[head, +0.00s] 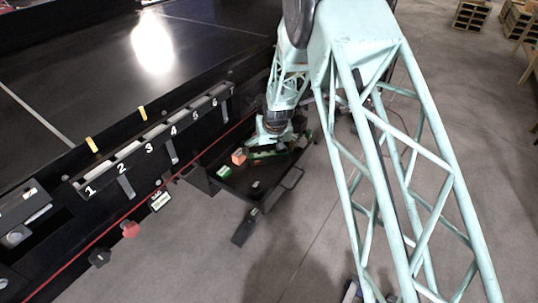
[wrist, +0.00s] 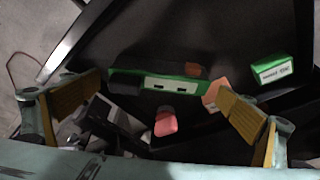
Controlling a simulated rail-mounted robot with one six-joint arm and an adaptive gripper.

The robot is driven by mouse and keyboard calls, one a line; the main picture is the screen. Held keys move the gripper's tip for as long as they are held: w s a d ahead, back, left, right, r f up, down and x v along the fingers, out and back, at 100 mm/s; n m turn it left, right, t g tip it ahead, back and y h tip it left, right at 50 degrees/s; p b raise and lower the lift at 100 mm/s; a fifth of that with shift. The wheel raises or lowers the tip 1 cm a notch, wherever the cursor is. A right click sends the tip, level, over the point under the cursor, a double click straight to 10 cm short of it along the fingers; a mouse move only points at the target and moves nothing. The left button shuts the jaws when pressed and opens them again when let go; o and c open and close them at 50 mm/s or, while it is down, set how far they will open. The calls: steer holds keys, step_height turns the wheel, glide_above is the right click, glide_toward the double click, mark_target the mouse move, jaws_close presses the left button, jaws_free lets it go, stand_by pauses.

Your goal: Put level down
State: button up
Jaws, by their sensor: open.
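The level, a long green and black bar, lies in the black tray in the wrist view (wrist: 175,84), ahead of and between my fingers. It also shows as a green strip under my gripper in the head view (head: 266,154). My gripper (wrist: 160,95) is open, with its two yellow-padded fingers apart to the left and right. In the head view my gripper (head: 274,137) is over the tray and partly covers what lies there. I see no finger closed on the level; whether a finger touches it, I cannot tell.
The black tray (head: 241,188) also holds a green box (wrist: 270,70), an orange block (head: 238,157) and a pink-red item (wrist: 166,121). Dark and grey items crowd the near left. Open floor lies in front.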

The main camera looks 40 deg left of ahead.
steer(key=v, duration=0.7)
steer(key=shift+r, duration=0.2)
steer(key=shift+d+r, duration=0.1)
stand_by(0.6)
